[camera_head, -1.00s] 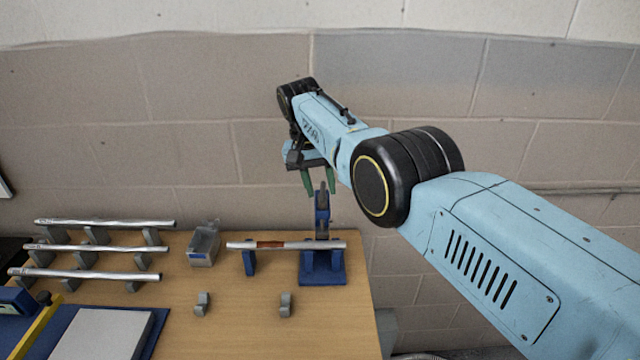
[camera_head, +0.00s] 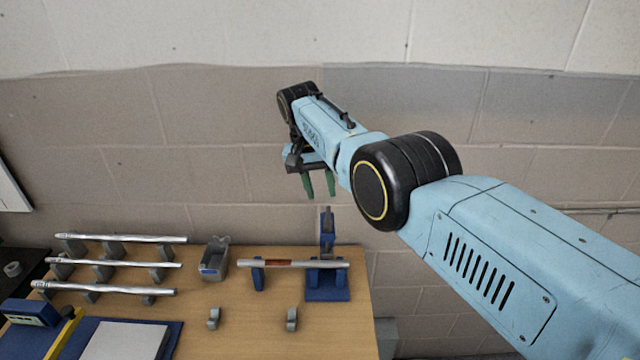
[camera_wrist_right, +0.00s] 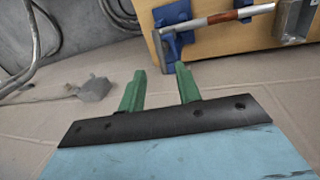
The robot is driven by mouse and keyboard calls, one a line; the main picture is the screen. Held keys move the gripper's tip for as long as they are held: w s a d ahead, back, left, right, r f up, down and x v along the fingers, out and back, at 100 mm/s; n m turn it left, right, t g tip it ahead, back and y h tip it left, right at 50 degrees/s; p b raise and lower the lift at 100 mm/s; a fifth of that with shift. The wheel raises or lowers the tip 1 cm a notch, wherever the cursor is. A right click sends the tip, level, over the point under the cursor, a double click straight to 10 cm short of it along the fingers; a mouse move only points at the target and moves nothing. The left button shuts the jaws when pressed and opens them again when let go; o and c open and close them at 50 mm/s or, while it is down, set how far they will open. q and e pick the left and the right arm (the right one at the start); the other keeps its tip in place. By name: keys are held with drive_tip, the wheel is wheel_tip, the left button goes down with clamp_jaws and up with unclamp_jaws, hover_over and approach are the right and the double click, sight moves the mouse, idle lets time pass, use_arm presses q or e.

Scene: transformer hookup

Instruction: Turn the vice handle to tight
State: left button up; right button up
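The blue vice (camera_head: 327,278) stands at the right end of the wooden table, with an upright blue post and grey top that looks like its handle (camera_head: 326,222). A silver rod with a brown band (camera_head: 292,263) lies through the vice and on a blue support to its left. My right gripper (camera_head: 320,192) hangs in the air above the vice, apart from it. Its green fingers are spread and empty. In the right wrist view the fingers (camera_wrist_right: 160,80) are apart, and the vice (camera_wrist_right: 172,22) shows beyond them at the table edge. My left gripper is out of view.
Several silver rods (camera_head: 115,263) rest on grey holders at the left. A small grey bin (camera_head: 214,262) stands left of the vice. Two small grey holders (camera_head: 292,318) are in front. A white plate on a blue base (camera_head: 125,341) is at front left. A wall is behind.

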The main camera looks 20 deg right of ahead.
wheel_tip(320, 180, up, 6)
drive_tip(key=a+p, duration=0.1)
drive_tip(key=p, duration=0.2)
drive_tip(key=shift+w+a+r, duration=0.15)
drive_tip(key=shift+w+r, duration=0.05)
drive_tip(key=shift+w, duration=0.05)
